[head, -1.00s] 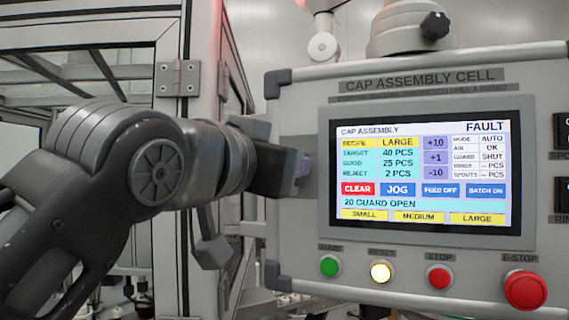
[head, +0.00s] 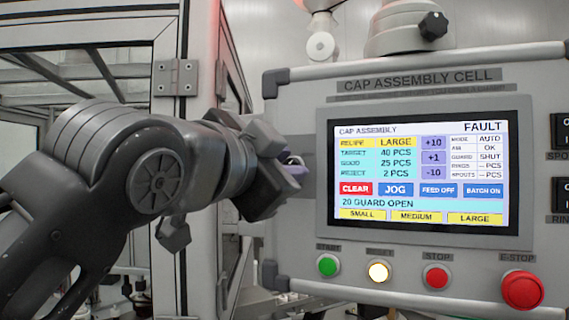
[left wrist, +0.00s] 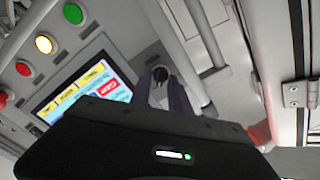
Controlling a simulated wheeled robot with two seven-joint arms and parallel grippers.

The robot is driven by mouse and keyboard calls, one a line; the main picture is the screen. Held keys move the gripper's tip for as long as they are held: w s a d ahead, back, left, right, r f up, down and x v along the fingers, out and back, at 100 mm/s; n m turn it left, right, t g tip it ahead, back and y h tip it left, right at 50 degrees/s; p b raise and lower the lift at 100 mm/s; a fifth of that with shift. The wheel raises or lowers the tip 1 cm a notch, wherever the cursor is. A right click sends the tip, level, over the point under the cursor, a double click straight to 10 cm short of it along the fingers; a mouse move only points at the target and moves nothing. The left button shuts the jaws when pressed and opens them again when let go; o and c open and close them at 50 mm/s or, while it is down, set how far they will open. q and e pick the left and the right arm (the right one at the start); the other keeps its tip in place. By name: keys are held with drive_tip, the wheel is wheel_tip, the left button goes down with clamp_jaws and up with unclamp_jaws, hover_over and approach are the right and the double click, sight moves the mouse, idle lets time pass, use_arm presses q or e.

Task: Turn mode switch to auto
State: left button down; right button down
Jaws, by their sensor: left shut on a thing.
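My left gripper (head: 296,169) is at the left side of the control panel (head: 290,110), rolled at a tilt. In the left wrist view its two fingers (left wrist: 162,84) are shut on the black knob of the mode switch (left wrist: 160,73). In the head view the gripper hides the switch. The panel screen (head: 418,172) reads FAULT, MODE AUTO and 20 GUARD OPEN. It also shows in the left wrist view (left wrist: 60,101). My right gripper is not in view.
Below the screen are the green start button (head: 328,265), the lit reset button (head: 379,272), the red stop button (head: 436,277) and the larger E-stop (head: 523,290). The framed guard enclosure (head: 198,60) stands close on the left.

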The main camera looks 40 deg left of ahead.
use_arm(q)
drive_tip(key=c, duration=1.3)
unclamp_jaws()
drive_tip(key=shift+o, duration=0.2)
drive_tip(key=s+d+b, duration=0.1)
drive_tip(key=s, duration=0.6)
drive_tip(key=shift+s+d, duration=0.25)
drive_tip(key=shift+s, duration=0.1)
